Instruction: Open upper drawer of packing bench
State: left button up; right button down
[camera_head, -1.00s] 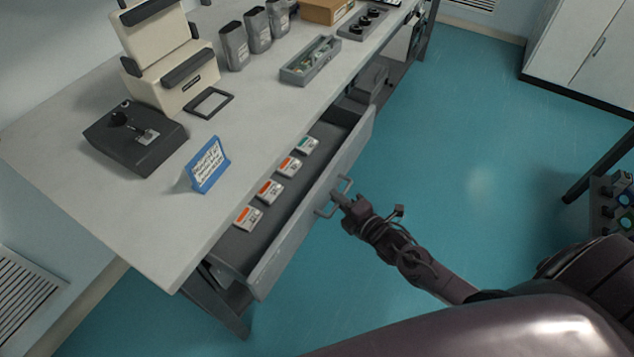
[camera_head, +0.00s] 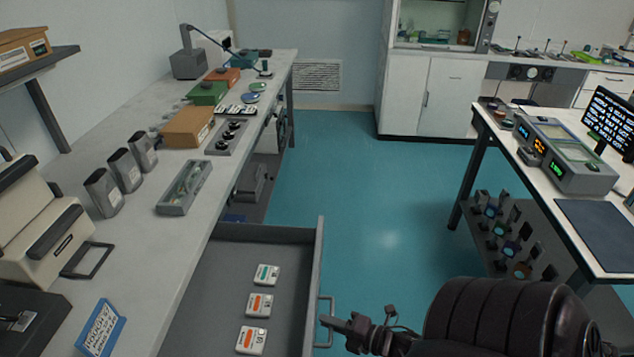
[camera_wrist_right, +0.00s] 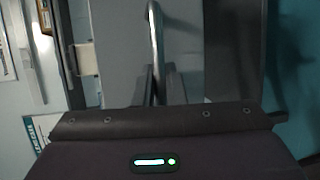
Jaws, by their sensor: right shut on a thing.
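The upper drawer (camera_head: 225,262) of the packing bench (camera_head: 140,262) stands pulled out, with several small white boxes with coloured labels (camera_head: 259,304) lying inside. Its bar handle (camera_head: 326,310) is on the front panel, at the drawer's right in the head view. My right gripper (camera_head: 330,321) is at this handle and shut on it. In the right wrist view the handle (camera_wrist_right: 156,45) runs down between the fingers (camera_wrist_right: 160,85). My left gripper is not in view.
A blue sign (camera_head: 101,330), grey bins (camera_head: 103,192) and a grey tray (camera_head: 185,188) stand on the bench top. Teal floor (camera_head: 370,215) is open beside the drawer. Another table (camera_head: 555,195) with instruments stands at the right.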

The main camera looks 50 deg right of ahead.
jog(key=shift+s+d, duration=0.15)
jog(key=c, duration=1.5)
grip_release()
jog(key=v, duration=0.8)
jog(key=shift+b, duration=0.35)
jog(key=shift+f, duration=0.1)
